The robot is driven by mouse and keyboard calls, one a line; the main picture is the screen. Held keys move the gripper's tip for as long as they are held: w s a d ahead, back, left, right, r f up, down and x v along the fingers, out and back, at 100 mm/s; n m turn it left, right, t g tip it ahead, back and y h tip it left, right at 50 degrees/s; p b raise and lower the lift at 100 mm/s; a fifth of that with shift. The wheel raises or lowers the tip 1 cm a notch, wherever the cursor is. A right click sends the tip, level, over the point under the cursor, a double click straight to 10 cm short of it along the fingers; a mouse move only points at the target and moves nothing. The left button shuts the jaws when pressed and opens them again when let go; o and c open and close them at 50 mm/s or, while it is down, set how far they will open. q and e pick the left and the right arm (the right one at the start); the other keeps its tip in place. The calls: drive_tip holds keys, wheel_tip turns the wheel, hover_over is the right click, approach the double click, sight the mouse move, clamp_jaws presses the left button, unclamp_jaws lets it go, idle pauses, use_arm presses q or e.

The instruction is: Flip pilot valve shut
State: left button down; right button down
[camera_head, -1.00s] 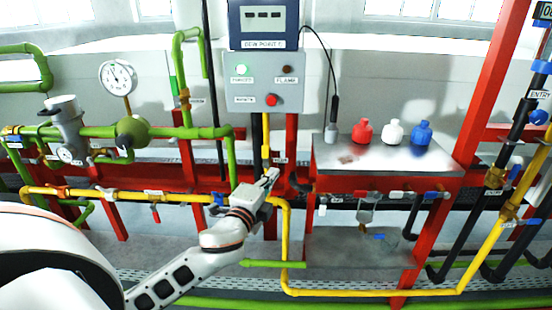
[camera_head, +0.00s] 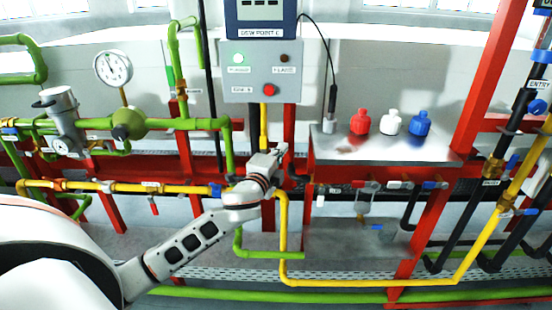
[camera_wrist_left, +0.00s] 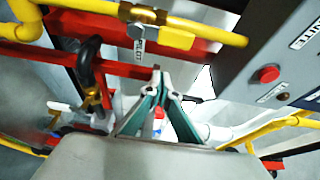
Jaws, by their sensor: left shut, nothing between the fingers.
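The pilot valve (camera_wrist_left: 143,14) shows in the left wrist view as a metal body on a yellow pipe (camera_wrist_left: 215,32), with a PILOT tag (camera_wrist_left: 137,42) beside it. A yellow lever-like part (camera_wrist_left: 177,38) lies roughly along the pipe. My left gripper (camera_wrist_left: 157,70) is shut and empty, its fingertips below the tag in that picture and apart from the valve. In the head view my left gripper (camera_head: 281,150) is beside the lower end of the vertical yellow pipe (camera_head: 264,125). It and the wrist hide the valve there. My right gripper is not in view.
A grey control box (camera_head: 262,70) with a red button hangs above the gripper. A red post (camera_head: 289,120) stands close to it. A metal bench (camera_head: 390,152) with red, white and blue bottles is to the right. A blue-handled valve (camera_head: 216,190) is to the left.

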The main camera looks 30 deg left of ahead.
sight(263, 148)
use_arm(q)
drive_tip(key=shift+s+a, duration=0.4)
drive_tip(key=shift+a, duration=0.5)
drive_tip(key=shift+s+a, duration=0.35)
drive_tip(key=shift+a, duration=0.5)
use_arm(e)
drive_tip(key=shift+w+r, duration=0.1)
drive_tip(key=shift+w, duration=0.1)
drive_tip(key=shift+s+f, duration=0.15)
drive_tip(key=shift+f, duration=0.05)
